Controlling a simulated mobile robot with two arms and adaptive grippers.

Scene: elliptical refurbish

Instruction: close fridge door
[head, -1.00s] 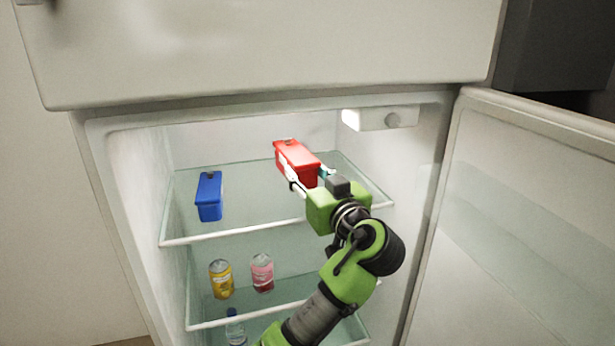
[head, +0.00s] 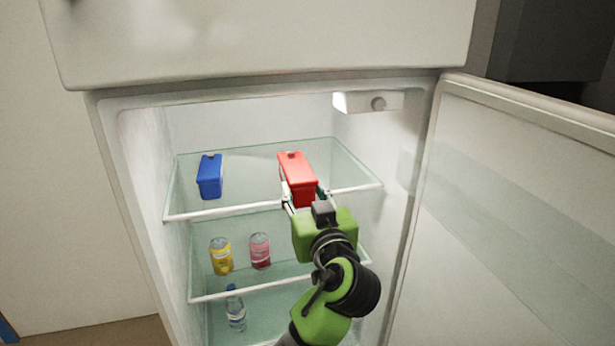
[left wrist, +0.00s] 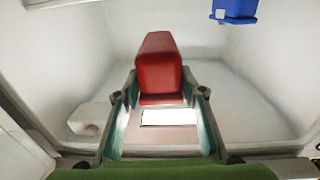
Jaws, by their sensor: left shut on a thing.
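The fridge door (head: 500,225) stands wide open on the right in the head view. The fridge interior, with its glass upper shelf (head: 245,160), is exposed. My left gripper (head: 303,197) is shut on a red box (head: 297,168) at the front edge of the upper shelf. In the left wrist view the red box (left wrist: 160,68) is between the two fingers of the left gripper (left wrist: 160,95). I cannot tell whether the box still touches the shelf. My right gripper is not in view.
A blue box (head: 210,177) sits on the left of the upper shelf. A yellow can (head: 221,256) and a pink can (head: 260,251) stand on the shelf below, and a bottle (head: 236,312) stands lower. The freezer door (head: 260,40) above is shut.

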